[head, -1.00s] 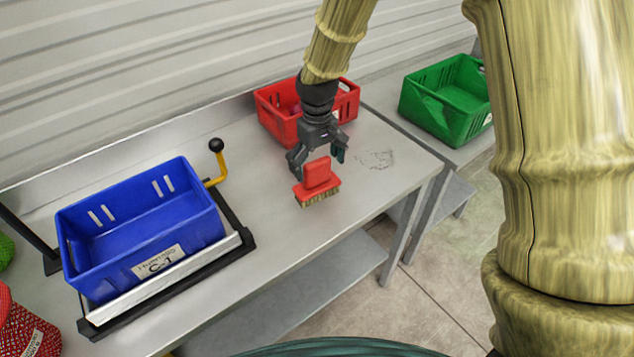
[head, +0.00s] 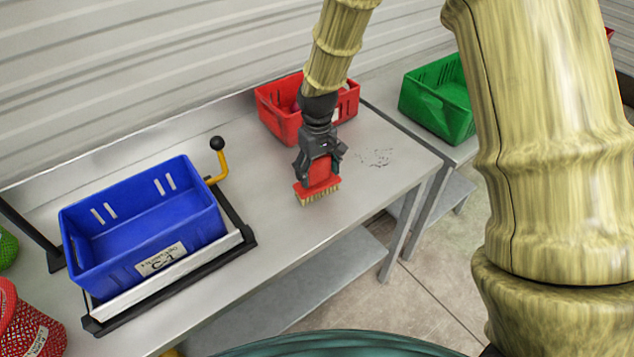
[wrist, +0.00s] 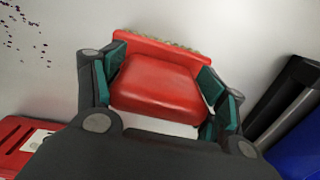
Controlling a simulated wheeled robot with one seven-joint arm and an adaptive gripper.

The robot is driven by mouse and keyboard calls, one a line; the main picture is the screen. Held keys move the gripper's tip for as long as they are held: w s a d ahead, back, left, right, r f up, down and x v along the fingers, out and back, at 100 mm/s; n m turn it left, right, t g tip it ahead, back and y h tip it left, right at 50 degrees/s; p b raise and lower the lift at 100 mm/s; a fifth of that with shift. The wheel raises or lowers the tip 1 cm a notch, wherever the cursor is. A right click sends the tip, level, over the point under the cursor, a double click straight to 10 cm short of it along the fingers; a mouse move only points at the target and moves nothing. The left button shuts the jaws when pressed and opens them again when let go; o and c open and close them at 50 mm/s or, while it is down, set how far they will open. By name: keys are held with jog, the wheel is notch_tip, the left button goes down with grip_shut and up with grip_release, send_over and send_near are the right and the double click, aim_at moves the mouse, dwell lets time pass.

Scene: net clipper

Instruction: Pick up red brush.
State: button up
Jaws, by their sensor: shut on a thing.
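I cannot tell whether the brush is clear of the tabletop.
A red crate (head: 279,125) stands behind my gripper. A blue crate (head: 145,262) sits left in a frame with a yellow handle (head: 222,167). A green crate (head: 440,112) is on another table at right. The tabletop right of the brush is free.

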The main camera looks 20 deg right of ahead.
aim_at(317, 159)
jog(key=shift+c, duration=0.5)
jog(key=shift+w+r+b, duration=0.1)
jog(key=shift+r+b, duration=0.4)
jog(key=shift+r, duration=0.35)
jog(key=shift+a+r+b, duration=0.1)
jog(key=shift+r+b, duration=0.35)
jog(key=shift+r, duration=0.45)
jog(key=s+a+r+b, duration=0.1)
jog(key=s+a+b, duration=0.3)
jog(key=s, duration=1)
jog(key=a, duration=0.3)
jog(key=shift+a+r, duration=0.2)
jog(key=shift+r, duration=0.05)
jog(key=shift+s, duration=0.1)
jog(key=o, duration=0.7)
jog(key=shift+c, duration=0.4)
